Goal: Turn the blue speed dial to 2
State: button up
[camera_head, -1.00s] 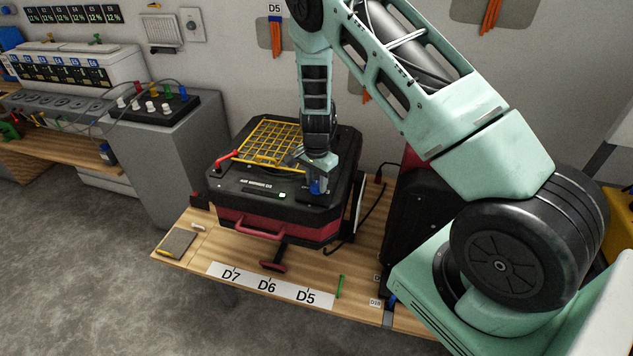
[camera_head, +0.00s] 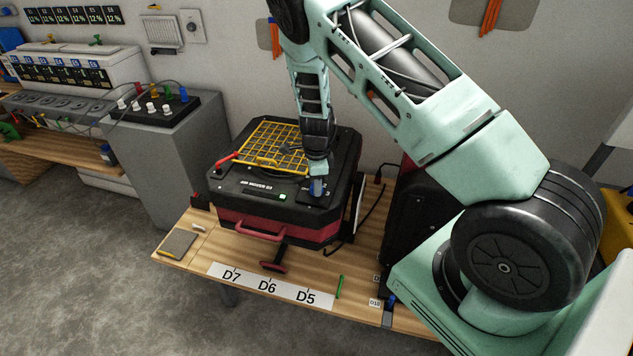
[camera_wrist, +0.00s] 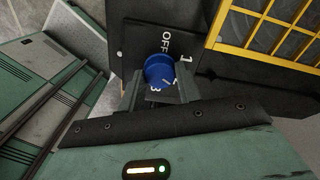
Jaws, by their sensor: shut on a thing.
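The blue dial (camera_head: 318,187) is on the top of a black and red machine (camera_head: 265,232), near its front right corner. My gripper (camera_wrist: 160,86) is shut on the dial, one finger on each side. In the head view my gripper (camera_head: 317,172) comes down from above.
A yellow grille (camera_head: 268,147) and a red handle (camera_head: 224,160) lie left of the dial on the machine. A small green display (camera_head: 283,197) is lit. The wooden table (camera_head: 345,305) holds a green pen (camera_head: 339,287). A dark case (camera_head: 415,205) stands to the right.

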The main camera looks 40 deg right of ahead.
dwell(0.4)
jog(key=o, duration=1)
jog(key=shift+c, duration=0.2)
jog(key=shift+r, duration=0.1)
notch_tip(320, 180, up, 17)
jog(key=b, duration=0.2)
jog(key=shift+r, duration=0.15)
